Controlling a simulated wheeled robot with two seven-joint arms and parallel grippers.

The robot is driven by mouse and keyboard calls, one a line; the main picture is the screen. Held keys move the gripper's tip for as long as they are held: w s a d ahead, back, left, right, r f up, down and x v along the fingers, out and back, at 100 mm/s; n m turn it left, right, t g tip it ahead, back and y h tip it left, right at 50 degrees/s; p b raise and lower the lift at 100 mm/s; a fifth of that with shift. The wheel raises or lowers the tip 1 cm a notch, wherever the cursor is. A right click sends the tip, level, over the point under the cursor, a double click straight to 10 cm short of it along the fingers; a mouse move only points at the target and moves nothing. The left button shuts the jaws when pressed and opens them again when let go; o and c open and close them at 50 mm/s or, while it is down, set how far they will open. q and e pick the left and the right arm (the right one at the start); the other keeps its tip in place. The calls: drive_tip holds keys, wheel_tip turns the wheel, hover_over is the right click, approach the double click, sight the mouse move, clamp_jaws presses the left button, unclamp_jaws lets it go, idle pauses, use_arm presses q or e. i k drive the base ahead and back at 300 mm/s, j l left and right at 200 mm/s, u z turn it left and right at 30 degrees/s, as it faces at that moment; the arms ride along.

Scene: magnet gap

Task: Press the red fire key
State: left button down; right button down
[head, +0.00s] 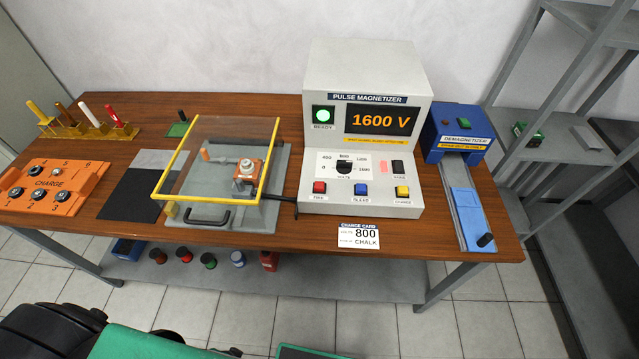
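The red fire key (319,187) is at the left of the row of three keys on the front ledge of the grey pulse magnetizer (383,60). The blue key (361,189) and the yellow key (402,191) sit to its right. The display (380,120) reads 1600 V and the round ready lamp (323,114) is lit green. A black dial (345,167) is above the keys; its exact setting is too small to tell. Neither of my grippers shows in the head view, and nothing covers the red key.
A yellow-framed clear cover (215,125) stands over a fixture left of the magnetizer. A black handle end reaches the magnetizer's left side. The charge card (359,236), reading 800 and chalk, lies in front. The blue demagnetizer (460,135) is right; an orange charge tray (52,184) is far left.

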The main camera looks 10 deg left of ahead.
sight(318, 186)
drive_tip(key=i+l+u, duration=0.15)
drive_tip(key=l+u, duration=0.3)
drive_tip(key=l, duration=0.55)
drive_tip(key=l+u, duration=0.45)
drive_tip(key=l, duration=0.6)
